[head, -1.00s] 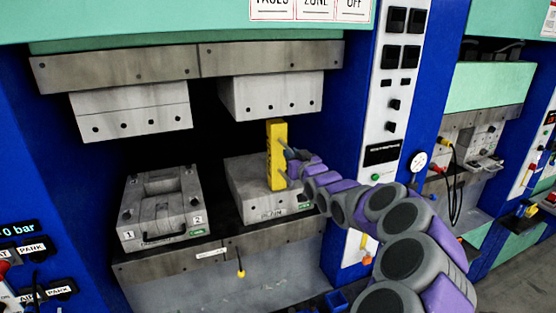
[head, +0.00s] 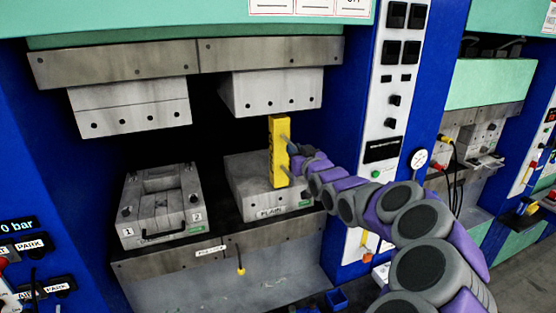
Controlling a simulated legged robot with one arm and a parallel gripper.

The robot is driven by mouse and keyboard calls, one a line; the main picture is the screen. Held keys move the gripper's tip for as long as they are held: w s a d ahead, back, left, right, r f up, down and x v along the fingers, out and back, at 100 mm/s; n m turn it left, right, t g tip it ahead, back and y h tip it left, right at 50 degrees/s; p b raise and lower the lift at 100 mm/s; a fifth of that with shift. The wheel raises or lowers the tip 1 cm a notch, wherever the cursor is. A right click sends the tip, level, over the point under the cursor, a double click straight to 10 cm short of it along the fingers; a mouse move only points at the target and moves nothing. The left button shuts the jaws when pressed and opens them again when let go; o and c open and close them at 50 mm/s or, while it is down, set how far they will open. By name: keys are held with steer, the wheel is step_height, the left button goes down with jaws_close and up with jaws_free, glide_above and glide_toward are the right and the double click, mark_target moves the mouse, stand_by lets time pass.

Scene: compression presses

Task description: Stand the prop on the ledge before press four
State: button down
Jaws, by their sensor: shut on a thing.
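The prop is a yellow upright bar (head: 279,155) in the middle of the head view. It stands vertical in front of the right-hand mould block (head: 240,185), which has a label reading "PLAIN", and below the right upper block (head: 272,92). My gripper (head: 289,158) is shut on the prop from its right side, with dark fingers at the bar. The prop's lower end is near the block's top front edge; I cannot tell whether it touches. The ledge is the metal front strip (head: 275,232) below the blocks.
A mould numbered 1 and 2 (head: 160,207) sits on the left, under the left upper block (head: 130,107). A control panel (head: 392,90) and blue column stand to the right, close to my arm. A yellow connector (head: 241,272) hangs below the ledge. Another press (head: 490,90) stands farther right.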

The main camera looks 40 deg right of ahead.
steer(key=b+v, duration=0.8)
steer(key=v, duration=0.7)
stand_by(1.2)
steer(key=shift+f, duration=0.1)
